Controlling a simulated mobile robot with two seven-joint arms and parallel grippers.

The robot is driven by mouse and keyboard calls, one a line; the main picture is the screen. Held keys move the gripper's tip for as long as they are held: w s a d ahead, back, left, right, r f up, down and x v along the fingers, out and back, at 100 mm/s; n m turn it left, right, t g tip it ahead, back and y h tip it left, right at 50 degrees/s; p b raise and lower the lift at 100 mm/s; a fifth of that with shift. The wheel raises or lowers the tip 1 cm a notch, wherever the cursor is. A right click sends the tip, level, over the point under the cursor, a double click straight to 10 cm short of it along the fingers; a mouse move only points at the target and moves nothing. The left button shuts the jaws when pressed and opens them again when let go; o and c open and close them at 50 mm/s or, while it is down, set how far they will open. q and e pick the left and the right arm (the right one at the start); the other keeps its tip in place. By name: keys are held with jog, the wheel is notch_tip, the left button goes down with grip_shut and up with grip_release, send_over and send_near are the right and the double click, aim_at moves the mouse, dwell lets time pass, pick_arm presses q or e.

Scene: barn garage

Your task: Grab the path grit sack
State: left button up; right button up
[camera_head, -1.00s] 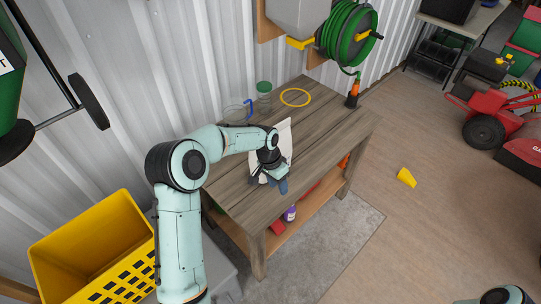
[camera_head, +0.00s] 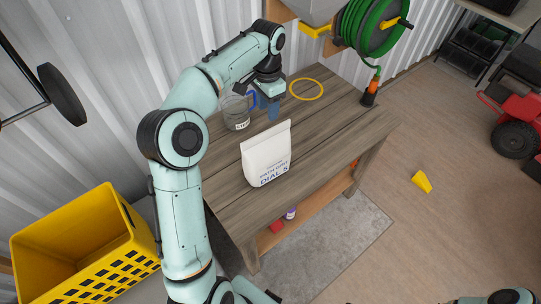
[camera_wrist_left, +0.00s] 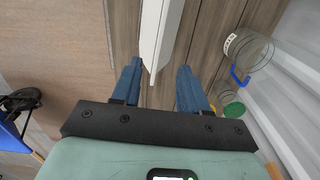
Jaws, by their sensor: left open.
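The path grit sack (camera_head: 266,158) is a white packet with dark print, standing upright on the wooden bench (camera_head: 225,180). My left gripper (camera_head: 268,106) is open and points down over the bench, behind the sack's top edge and apart from it in the head view. In the left wrist view the sack (camera_wrist_left: 158,35) shows as a narrow white strip, ahead of the gap between the two blue fingers (camera_wrist_left: 159,86). My right gripper is not in view.
A clear jug (camera_head: 235,113) with a blue handle stands close to the left gripper. A yellow ring (camera_head: 306,89) and an orange-topped bottle (camera_head: 370,90) are farther back on the bench. A yellow crate (camera_head: 75,240) is at lower left. The bench front is clear.

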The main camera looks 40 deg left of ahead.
pick_arm(q)
send_over(266, 132)
notch_tip(266, 132, down, 5)
jog(key=shift+r+b, duration=0.1)
jog(key=shift+b, duration=0.3)
jog(key=shift+w+f, duration=0.25)
jog(key=shift+f, duration=0.3)
jog(key=f, duration=0.2)
jog(key=f+b, duration=0.1)
jog(key=f, duration=0.1)
jog(key=shift+s+f, duration=0.2)
jog(key=shift+f, duration=0.15)
jog(key=shift+w, duration=0.1)
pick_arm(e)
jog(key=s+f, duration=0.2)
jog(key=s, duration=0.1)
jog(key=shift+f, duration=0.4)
pick_arm(q)
grip_shut()
jog(key=shift+a, duration=0.1)
jog(key=shift+r, duration=0.1)
